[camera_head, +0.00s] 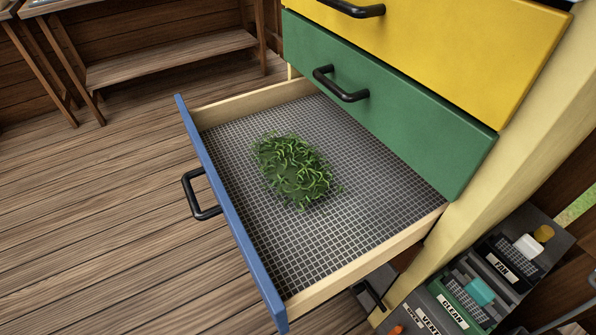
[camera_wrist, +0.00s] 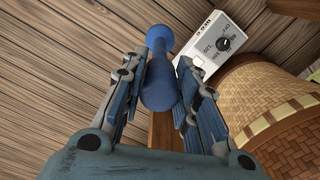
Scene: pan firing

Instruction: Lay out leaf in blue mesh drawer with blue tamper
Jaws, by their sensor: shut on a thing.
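The blue mesh drawer (camera_head: 230,215) is pulled open in the head view, with a blue front, a black handle and a mesh floor. A pile of green leaf (camera_head: 293,170) lies heaped near the middle of the mesh, with bare mesh all around it. In the wrist view my gripper (camera_wrist: 162,78) is shut on the blue tamper (camera_wrist: 159,60), which stands between the two fingers with its rounded knob at the far end. My gripper does not show in the head view. The drawer and leaf do not show in the wrist view.
A green drawer (camera_head: 390,105) and a yellow drawer (camera_head: 450,45) are shut above the open one. Labelled bins (camera_head: 480,290) stand at lower right. In the wrist view a white control box (camera_wrist: 212,42) and a woven basket-like thing (camera_wrist: 265,95) lie to the right.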

